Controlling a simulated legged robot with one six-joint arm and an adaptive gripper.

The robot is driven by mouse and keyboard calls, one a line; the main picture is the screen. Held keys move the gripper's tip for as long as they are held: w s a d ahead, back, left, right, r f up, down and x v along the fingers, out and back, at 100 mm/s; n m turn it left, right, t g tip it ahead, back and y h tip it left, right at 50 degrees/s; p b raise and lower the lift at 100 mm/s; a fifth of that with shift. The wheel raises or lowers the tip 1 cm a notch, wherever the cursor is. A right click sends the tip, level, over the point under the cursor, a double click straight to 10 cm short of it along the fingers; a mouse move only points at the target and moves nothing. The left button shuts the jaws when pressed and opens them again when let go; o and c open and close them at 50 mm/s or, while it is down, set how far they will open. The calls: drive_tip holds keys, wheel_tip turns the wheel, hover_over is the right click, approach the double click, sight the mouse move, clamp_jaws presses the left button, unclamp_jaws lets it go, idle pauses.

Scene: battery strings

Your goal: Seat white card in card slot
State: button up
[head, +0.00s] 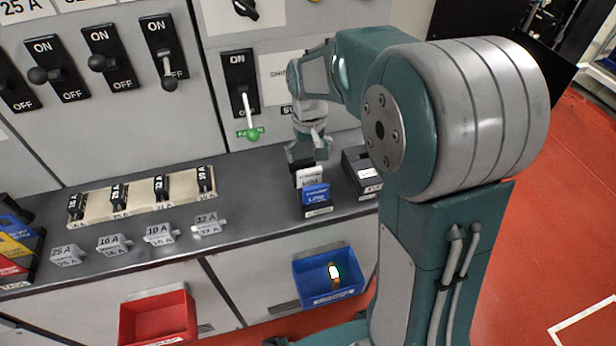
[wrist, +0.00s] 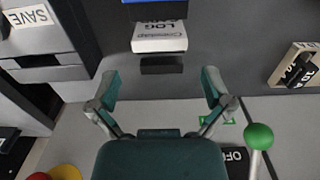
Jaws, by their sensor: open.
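A white card (head: 309,177) stands upright in a dark holder on the grey counter, directly behind a blue card (head: 316,194). The white card (wrist: 160,38) also shows in the wrist view, with dark printing on its top. My gripper (head: 308,152) is open and empty, just behind and above the white card. In the wrist view its two fingertips (wrist: 161,84) are spread wider than the card, which lies beyond them, not between them. A dark box (head: 354,163) with a white label stands right of the cards; I cannot tell for sure whether it has the card slot.
A green-knobbed lever (head: 253,133) hangs from the panel left of my gripper. A cream rack (head: 140,197) with several black switches and several grey blocks stand at left. A blue bin (head: 309,291) holding a glowing item and a red bin (head: 157,317) are below the counter edge.

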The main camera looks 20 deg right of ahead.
sight(309, 170)
wheel_tip(309, 170, down, 7)
drive_tip(key=shift+s+r, duration=0.1)
drive_tip(key=shift+s, duration=0.05)
drive_tip(key=c, duration=0.9)
